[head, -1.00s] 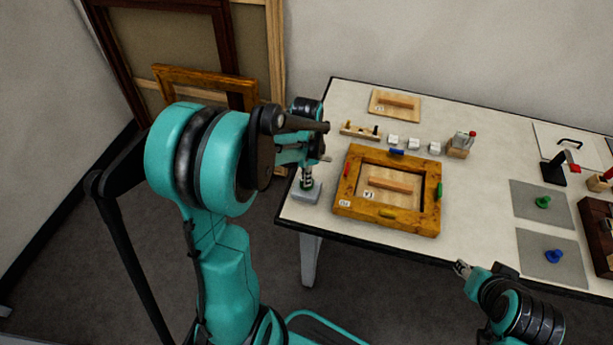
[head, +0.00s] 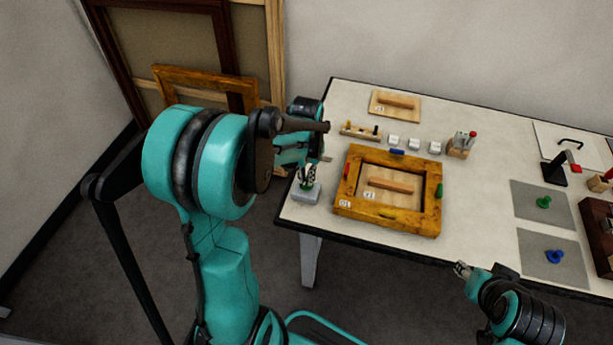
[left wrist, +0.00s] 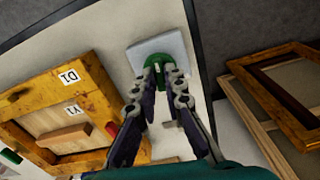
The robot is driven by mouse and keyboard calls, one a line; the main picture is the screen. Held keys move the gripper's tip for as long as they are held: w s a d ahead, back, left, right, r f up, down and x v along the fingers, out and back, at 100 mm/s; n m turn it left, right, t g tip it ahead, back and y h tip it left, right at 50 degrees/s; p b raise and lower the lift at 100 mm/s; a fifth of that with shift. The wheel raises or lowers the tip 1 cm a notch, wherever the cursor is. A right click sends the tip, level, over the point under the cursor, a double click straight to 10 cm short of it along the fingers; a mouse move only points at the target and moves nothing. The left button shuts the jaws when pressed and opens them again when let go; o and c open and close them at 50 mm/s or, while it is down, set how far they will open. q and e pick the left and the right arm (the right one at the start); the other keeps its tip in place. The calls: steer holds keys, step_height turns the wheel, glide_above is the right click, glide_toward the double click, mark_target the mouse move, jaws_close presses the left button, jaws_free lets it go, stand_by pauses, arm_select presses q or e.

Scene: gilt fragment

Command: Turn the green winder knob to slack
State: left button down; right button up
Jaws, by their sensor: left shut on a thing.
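The green winder knob (left wrist: 158,62) stands on a pale grey base block (left wrist: 152,50), seen in the left wrist view. In the head view the block (head: 306,193) sits at the left corner of the table, and the knob is mostly hidden by the fingers. My left gripper (head: 307,180) is upright over the block. Its fingers (left wrist: 166,80) are shut on the knob from both sides. My right gripper (head: 462,269) is small, off the table's front edge, away from the knob; its opening is unclear.
A wooden frame (head: 345,205) with coloured pieces on its sides lies just right of the block. White cubes (head: 414,144), a wooden rack (head: 360,131) and grey mats (head: 545,258) lie farther off. Large frames (head: 240,40) lean at the wall.

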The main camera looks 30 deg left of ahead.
arm_select(q)
steer(key=n, duration=0.4)
steer(key=shift+n, duration=0.3)
steer(key=n, duration=0.4)
steer(key=shift+n, duration=0.3)
steer(key=n, duration=2.2)
steer(key=shift+n, duration=2.2)
